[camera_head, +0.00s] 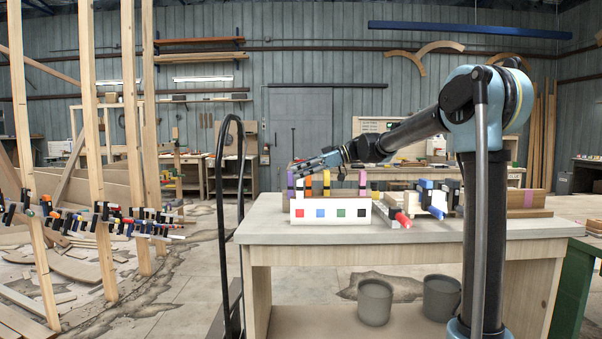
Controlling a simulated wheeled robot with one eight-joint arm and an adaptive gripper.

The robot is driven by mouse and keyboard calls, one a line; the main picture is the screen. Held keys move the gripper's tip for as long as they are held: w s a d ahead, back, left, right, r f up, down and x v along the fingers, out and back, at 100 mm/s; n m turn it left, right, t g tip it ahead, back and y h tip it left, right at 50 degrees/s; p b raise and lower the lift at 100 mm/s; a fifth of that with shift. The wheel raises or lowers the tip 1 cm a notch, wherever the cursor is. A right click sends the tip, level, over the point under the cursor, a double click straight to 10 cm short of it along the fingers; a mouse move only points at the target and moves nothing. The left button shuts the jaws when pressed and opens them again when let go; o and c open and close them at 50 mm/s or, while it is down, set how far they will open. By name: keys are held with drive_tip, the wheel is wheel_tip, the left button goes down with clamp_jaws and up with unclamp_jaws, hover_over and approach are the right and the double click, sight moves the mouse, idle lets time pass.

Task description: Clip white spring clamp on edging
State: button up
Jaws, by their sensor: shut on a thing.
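My gripper (304,170) reaches left over the workbench and is shut on a small clamp with a white part (300,183), which looks like the white spring clamp. It is among upright clamps at the white box with coloured squares (330,212). The fingers and neighbouring clamps overlap, so the exact grip is hard to see. The edging (110,222) is a thin curved strip at the far left, running past the wooden posts, with many coloured clamps along it.
The workbench (470,229) carries purple (291,178), yellow (326,182) and pink (362,182) clamps, plus more clamps at right. A black upright frame (227,150) stands between the bench and the posts (90,150). Curved wood pieces litter the floor at left. Two grey buckets (375,303) sit below the bench.

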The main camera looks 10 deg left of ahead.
drive_tip(key=shift+f, duration=0.2)
drive_tip(key=shift+f, duration=0.35)
drive_tip(key=shift+f, duration=0.15)
idle(0.5)
drive_tip(key=shift+f, duration=0.4)
drive_tip(key=o, duration=1.5)
drive_tip(key=shift+c, duration=0.2)
drive_tip(key=v, duration=1.2)
